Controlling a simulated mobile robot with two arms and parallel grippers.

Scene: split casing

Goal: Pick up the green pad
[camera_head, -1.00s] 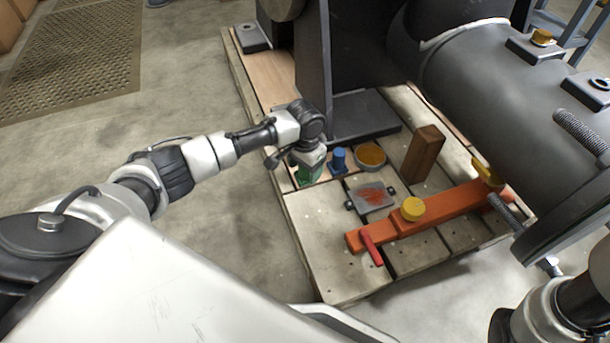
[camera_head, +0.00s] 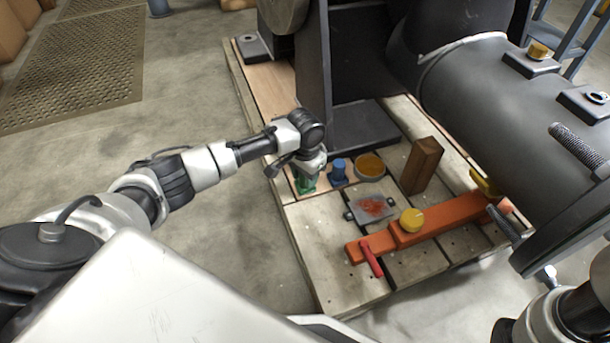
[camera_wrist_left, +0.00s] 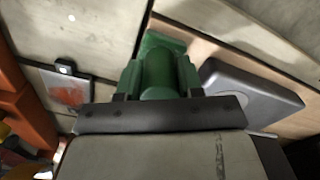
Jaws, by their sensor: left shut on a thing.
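The green pad (camera_head: 306,186) is at the left side of the wooden pallet, left of a blue piece, mostly covered by my left gripper in the head view. In the left wrist view the green pad (camera_wrist_left: 158,72) shows as a rounded block with a wider flat part, right at the jaws. My left gripper (camera_head: 309,176) points down from above and is shut on it. I cannot tell whether the pad touches the pallet. My right gripper is not in view; only part of my right arm shows at the lower right.
The pallet (camera_head: 325,265) also holds a blue piece (camera_head: 338,172), a round tin (camera_head: 370,167), a red-smeared plate (camera_head: 371,208), a brown wooden block (camera_head: 423,165) and an orange bar (camera_head: 430,224) with a yellow cap.

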